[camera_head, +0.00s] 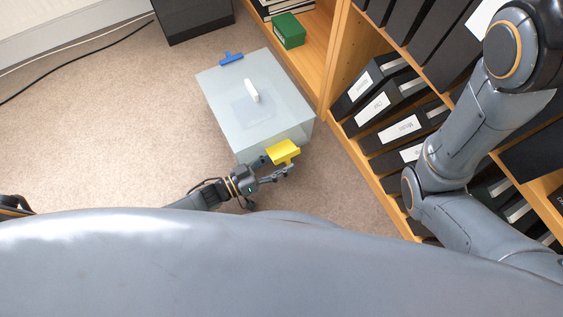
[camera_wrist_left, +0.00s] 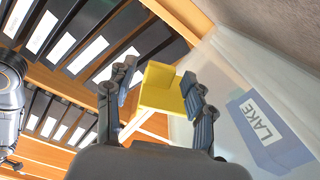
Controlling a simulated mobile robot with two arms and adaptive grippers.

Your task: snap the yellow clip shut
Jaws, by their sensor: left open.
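The yellow clip (camera_head: 284,152) sits at the near edge of a pale translucent box (camera_head: 225,105) on the floor. It sticks outward from the box, tilted away from the wall. In the left wrist view the yellow clip (camera_wrist_left: 162,88) lies between my left gripper's fingers. My left gripper (camera_head: 275,167) is open at the box's near side, just under the clip. In the wrist view the right-hand finger is very close to the clip; I cannot tell whether it touches. A blue clip (camera_head: 231,58) is at the box's far edge. My right gripper is out of view.
A white piece (camera_head: 251,90) is on the lid.

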